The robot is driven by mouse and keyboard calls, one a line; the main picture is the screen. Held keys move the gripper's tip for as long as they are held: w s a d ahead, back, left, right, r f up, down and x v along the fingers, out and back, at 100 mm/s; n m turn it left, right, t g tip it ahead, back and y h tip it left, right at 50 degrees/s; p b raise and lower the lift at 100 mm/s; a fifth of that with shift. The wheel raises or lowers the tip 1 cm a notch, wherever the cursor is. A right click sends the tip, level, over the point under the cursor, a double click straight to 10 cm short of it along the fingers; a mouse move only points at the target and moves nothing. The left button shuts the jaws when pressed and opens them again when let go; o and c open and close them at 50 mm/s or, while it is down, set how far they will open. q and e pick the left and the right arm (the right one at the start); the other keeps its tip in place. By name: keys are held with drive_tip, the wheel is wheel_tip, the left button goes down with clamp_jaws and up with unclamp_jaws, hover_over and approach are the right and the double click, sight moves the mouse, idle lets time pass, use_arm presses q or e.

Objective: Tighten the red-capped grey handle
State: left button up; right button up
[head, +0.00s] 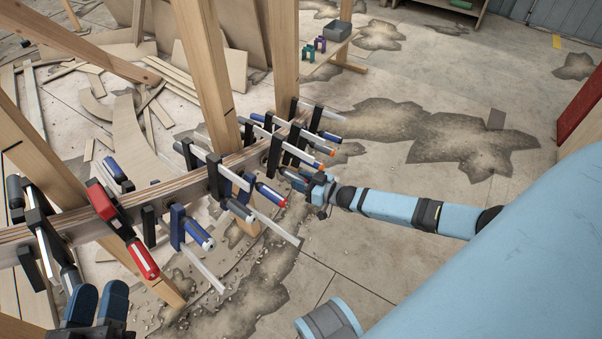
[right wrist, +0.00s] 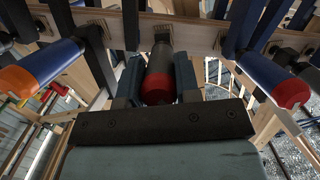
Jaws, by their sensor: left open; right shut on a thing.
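In the right wrist view the red-capped grey handle (right wrist: 159,78) lies between the two fingers of my right gripper (right wrist: 160,74), which is shut on it, its red cap toward the camera. In the head view my right gripper (head: 303,181) reaches the clamp row from the right and largely hides that handle. The handle's clamp is on the curved wooden stringer (head: 172,188). My left gripper (head: 97,303) is open and empty at the bottom left of the head view, below the near clamps.
Several other clamps crowd the stringer, including a red one (head: 122,226). Blue handles with red (right wrist: 289,92) and orange (right wrist: 17,80) caps flank my right gripper. Wooden posts (head: 207,70) rise behind.

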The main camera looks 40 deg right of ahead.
drive_tip(key=shift+m+y, duration=0.4)
drive_tip(key=shift+m, duration=0.6)
use_arm(q)
drive_tip(key=shift+d+f+g+b, duration=0.1)
drive_tip(key=shift+f+g+b, duration=0.2)
drive_tip(key=shift+f+b, duration=0.2)
use_arm(e)
drive_tip(key=shift+m+y, duration=0.6)
drive_tip(key=shift+m, duration=0.6)
use_arm(q)
drive_tip(key=shift+f, duration=0.2)
use_arm(e)
drive_tip(key=o, duration=0.9)
use_arm(q)
drive_tip(key=r+p, duration=0.1)
drive_tip(key=r, duration=0.1)
drive_tip(key=r+t+p, duration=0.2)
drive_tip(key=r+p, duration=0.1)
drive_tip(key=shift+s+a+r, duration=0.2)
drive_tip(key=shift+a+r, duration=0.05)
drive_tip(key=shift+r, duration=0.1)
use_arm(e)
drive_tip(key=v, duration=1.3)
drive_tip(key=shift+s+d+r, duration=0.25)
drive_tip(key=shift+d, duration=0.1)
drive_tip(key=shift+d, duration=0.1)
